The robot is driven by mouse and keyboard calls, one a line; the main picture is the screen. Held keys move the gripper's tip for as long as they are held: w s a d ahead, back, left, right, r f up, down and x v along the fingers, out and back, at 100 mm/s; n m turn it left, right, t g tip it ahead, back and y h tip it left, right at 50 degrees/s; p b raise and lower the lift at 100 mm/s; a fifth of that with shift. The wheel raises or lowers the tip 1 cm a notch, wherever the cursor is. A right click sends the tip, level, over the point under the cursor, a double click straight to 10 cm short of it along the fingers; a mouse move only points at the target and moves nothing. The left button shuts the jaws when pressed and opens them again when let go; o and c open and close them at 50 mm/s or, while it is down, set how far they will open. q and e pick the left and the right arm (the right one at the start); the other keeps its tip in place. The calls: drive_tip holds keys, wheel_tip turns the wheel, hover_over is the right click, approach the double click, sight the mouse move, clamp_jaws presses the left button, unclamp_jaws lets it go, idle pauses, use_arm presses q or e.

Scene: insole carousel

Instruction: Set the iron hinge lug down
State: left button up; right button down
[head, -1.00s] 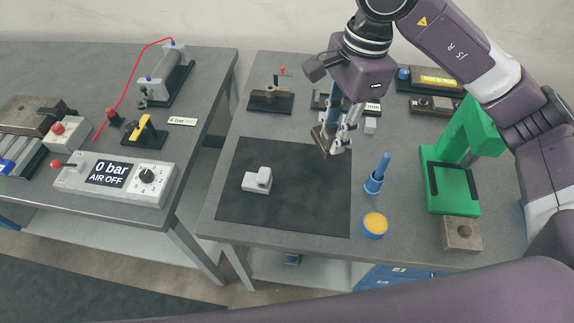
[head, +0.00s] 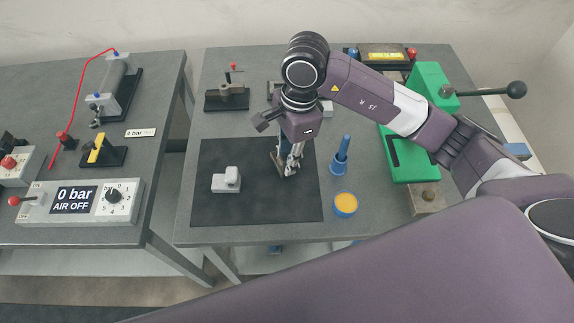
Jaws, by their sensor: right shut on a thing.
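My right gripper (head: 288,172) points down over the right part of the black mat (head: 250,208). It is shut on a small brownish-grey piece, the iron hinge lug (head: 279,160), which shows at the left side of the fingers. The fingers hide part of the lug. It is low over the mat; I cannot tell whether it touches. A pale grey block with a raised end (head: 226,180) lies on the mat left of the gripper, apart from it. My left gripper is not in view.
Right of the mat stand a blue holder with a blue handle (head: 341,156) and a blue tub with yellow content (head: 345,204). A green press (head: 415,170) stands further right. A stand (head: 228,97) is behind the mat. The mat's front is clear.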

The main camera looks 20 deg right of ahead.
drive_tip(key=shift+f+p, duration=0.5)
drive_tip(key=shift+f, duration=1.9)
drive_tip(key=shift+f, duration=0.1)
drive_tip(key=c, duration=2.2)
unclamp_jaws()
drive_tip(key=shift+f, duration=0.1)
drive_tip(key=o, duration=0.5)
